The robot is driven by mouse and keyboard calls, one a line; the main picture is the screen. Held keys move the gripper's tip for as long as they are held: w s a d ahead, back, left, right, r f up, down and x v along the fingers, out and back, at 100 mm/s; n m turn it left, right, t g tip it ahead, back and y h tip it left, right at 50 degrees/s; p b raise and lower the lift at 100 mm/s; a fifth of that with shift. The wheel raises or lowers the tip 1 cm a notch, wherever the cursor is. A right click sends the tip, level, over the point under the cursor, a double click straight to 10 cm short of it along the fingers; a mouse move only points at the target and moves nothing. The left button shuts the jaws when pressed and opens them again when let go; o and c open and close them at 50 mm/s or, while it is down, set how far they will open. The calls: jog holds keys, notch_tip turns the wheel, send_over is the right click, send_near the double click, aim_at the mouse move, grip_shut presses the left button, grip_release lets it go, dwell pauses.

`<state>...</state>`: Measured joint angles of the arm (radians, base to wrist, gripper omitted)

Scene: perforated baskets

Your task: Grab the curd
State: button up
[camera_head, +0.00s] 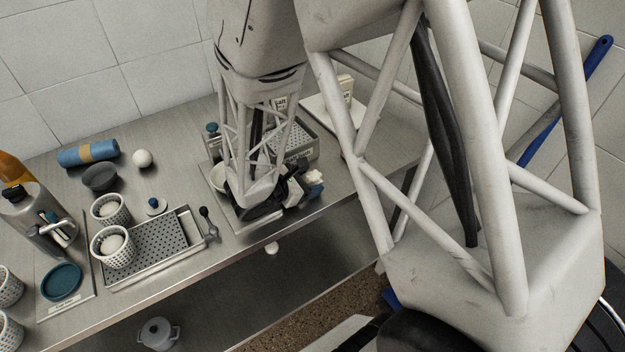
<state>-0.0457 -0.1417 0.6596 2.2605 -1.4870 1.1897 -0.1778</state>
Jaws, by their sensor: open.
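My gripper (296,188) is over the right part of the steel counter, seen small and partly hidden behind my own arm. Its jaws are open. A small blue-and-white item shows right beside its fingers; I cannot tell whether they touch. White rounded lumps that look like curd sit in two white perforated baskets left of my gripper: one lump (112,243) in the front basket (112,260), one (107,209) in the basket behind it (118,219). A white ball (142,158) lies farther back on the counter. I cannot tell which is the curd meant.
A perforated steel tray (160,245) lies beside the front basket. A grey crate (298,150) is behind my gripper. The counter's front edge drops to the floor.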

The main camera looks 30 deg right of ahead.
aim_at(308, 178)
jog(key=c, duration=0.7)
jog(key=shift+r, duration=0.1)
jog(key=shift+r, duration=1.7)
jog(key=s+a, duration=0.1)
jog(key=s, duration=0.4)
jog(key=s+a+r, duration=0.1)
jog(key=s+a, duration=0.1)
jog(key=s, duration=0.3)
jog(key=s+a, duration=0.1)
jog(key=s, duration=0.4)
jog(key=shift+s+a+r, duration=0.15)
jog(key=shift+a+r, duration=0.1)
jog(key=shift+a, duration=0.1)
